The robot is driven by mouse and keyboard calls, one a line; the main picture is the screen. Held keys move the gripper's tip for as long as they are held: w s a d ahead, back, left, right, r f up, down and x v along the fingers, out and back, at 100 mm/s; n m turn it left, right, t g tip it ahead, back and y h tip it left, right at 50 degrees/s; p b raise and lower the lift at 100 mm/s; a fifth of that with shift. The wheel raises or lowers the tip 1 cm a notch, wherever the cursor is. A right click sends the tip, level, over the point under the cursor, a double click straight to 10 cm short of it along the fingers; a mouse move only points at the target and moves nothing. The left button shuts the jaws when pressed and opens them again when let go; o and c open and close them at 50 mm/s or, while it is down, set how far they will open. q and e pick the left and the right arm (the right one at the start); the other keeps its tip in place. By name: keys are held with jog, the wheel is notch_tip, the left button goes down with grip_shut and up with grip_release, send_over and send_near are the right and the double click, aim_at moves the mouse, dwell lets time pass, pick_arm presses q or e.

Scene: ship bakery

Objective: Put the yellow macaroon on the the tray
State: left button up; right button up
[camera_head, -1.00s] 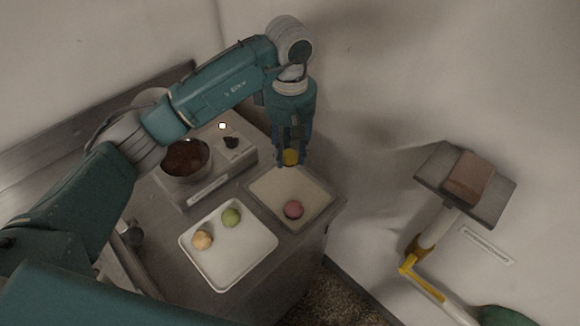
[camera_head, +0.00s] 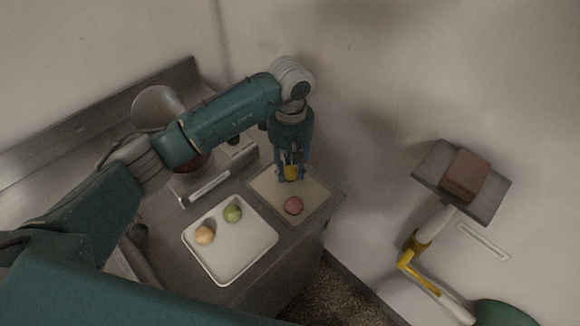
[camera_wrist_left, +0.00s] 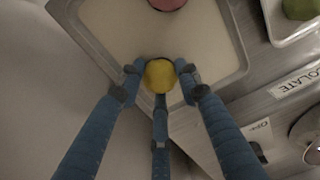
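The yellow macaroon (camera_head: 291,173) is between the fingertips of my left gripper (camera_head: 291,168), over the far part of a shallow beige tray (camera_head: 322,192). In the left wrist view the fingers (camera_wrist_left: 160,82) close around the yellow macaroon (camera_wrist_left: 160,76) from several sides, with the beige tray (camera_wrist_left: 215,25) below it. I cannot tell how high above the tray it is. A pink macaroon (camera_head: 293,205) lies in the beige tray. A white tray (camera_head: 240,262) to its left holds a tan macaroon (camera_head: 205,235) and a green macaroon (camera_head: 232,213). My right gripper is not in view.
The wall is close behind the counter. A wall-side stand with a brown block (camera_head: 465,174) is at the right.

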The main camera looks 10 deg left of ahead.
aim_at(290, 168)
pick_arm(q)
jog(key=o, duration=0.4)
jog(key=shift+r, duration=0.1)
jog(key=shift+r, duration=0.25)
notch_tip(290, 168, up, 12)
jog(key=b, duration=0.3)
jog(key=shift+f+b, duration=0.2)
jog(key=shift+b, duration=0.15)
jog(key=shift+c, duration=0.3)
dwell(1.4)
